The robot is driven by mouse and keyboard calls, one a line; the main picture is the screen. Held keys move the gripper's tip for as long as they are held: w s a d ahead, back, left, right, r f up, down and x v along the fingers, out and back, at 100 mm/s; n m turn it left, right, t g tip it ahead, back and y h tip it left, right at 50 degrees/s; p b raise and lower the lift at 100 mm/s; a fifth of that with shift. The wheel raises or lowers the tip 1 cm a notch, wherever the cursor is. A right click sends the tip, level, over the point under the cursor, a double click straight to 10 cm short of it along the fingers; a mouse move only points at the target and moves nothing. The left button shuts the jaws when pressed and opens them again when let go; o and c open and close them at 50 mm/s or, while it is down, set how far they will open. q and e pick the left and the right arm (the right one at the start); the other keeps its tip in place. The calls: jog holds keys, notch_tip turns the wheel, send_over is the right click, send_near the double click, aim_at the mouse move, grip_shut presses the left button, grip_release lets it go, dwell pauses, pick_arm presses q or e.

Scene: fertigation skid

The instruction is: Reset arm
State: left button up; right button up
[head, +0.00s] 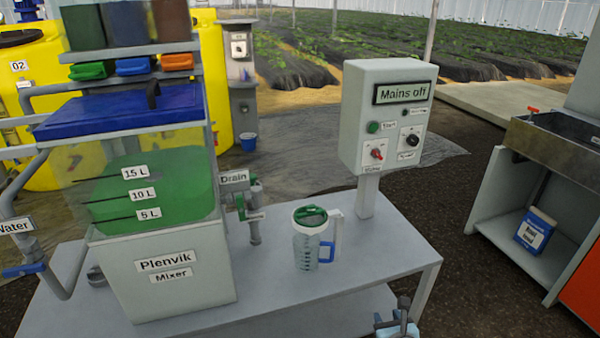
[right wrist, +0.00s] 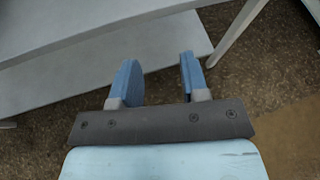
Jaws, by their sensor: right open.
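My right gripper (head: 397,325) shows at the bottom edge of the head view, in front of the grey bench's right part. The right wrist view shows its two blue fingers (right wrist: 157,80) apart with nothing between them. Below them are the bench's lower shelf and the dark ground. The fingers look clear of the bench. My left gripper is in neither view.
The bench (head: 385,258) carries the Plenvik mixer (head: 170,275), a green-lidded jug (head: 311,240) and a control box (head: 385,115) reading "Mains off". A drain valve (head: 250,210) juts from the mixer. A sink stand (head: 505,215) is at right, with dark ground between.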

jog(key=d, duration=0.9)
jog(key=s+a+r+m+g+y, duration=0.2)
jog(key=s+m+g+y, duration=0.15)
jog(key=s+m, duration=2.4)
jog(key=w+a+r+m+t, duration=0.1)
jog(key=a+m, duration=0.3)
jog(key=a, duration=0.2)
jog(key=w+a+r+m, duration=0.2)
jog(key=a+m, duration=0.2)
jog(key=a, duration=0.2)
pick_arm(q)
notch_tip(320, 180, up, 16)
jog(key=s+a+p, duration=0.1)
jog(key=p, duration=2.2)
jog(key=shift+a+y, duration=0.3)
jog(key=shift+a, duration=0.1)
pick_arm(e)
notch_tip(320, 180, up, 16)
jog(key=s+d, duration=0.1)
jog(key=d, duration=0.1)
jog(key=shift+s+f+h, duration=0.15)
jog(key=shift+h, duration=0.2)
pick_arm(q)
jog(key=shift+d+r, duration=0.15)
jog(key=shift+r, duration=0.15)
pick_arm(e)
jog(key=shift+d+n, duration=0.1)
jog(key=shift+n, duration=0.15)
